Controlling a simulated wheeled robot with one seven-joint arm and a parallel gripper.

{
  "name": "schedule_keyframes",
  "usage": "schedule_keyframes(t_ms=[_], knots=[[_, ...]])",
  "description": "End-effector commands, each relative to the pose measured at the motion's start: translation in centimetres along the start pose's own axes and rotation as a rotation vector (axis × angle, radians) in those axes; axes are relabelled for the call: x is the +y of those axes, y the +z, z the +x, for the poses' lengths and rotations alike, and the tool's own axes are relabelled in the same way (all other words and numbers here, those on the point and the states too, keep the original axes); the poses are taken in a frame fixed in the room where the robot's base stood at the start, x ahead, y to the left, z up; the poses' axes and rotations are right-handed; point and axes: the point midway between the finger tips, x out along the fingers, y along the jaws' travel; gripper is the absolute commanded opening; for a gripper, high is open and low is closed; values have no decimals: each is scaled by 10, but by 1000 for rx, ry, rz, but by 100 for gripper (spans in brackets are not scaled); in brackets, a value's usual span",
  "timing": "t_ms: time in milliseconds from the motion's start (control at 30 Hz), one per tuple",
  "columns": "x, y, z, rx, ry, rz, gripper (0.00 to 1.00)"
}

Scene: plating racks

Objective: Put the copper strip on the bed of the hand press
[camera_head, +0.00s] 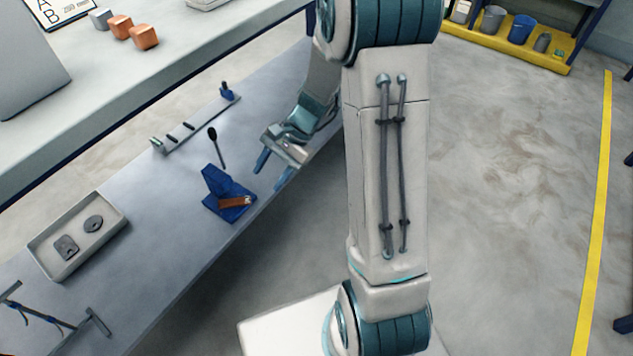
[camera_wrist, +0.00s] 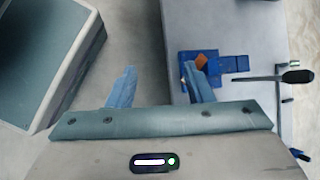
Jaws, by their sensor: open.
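The hand press (camera_head: 221,184) is blue with a black-knobbed lever and stands on the grey lower bench. The copper strip (camera_head: 236,201) lies on the press's flat blue base, at its front. The press (camera_wrist: 228,65) also shows in the wrist view, with the copper strip (camera_wrist: 201,60) partly hidden behind a blue finger. My gripper (camera_head: 272,170) is open and empty, with its two blue fingers apart, above and to the right of the press in the head view. It touches neither the press nor the strip there, as far as I can tell.
A rail with several pegs (camera_head: 188,126) lies behind the press. A pale tray (camera_head: 43,252) with two grey parts and a dark rack (camera_head: 60,322) are on the bench to the left. Orange and grey blocks (camera_head: 121,27) sit on the higher white table.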

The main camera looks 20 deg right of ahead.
Motion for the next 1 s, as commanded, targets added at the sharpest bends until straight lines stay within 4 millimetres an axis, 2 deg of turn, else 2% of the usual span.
schedule_keyframes(t_ms=[33,200,500,700,1000], knots=[[5,14,-10,33,29,-74,47],[33,50,-39,141,148,-320,47],[87,94,-84,343,362,-720,47],[111,106,-103,443,467,-890,47],[120,109,-109,475,505,-946,47]])
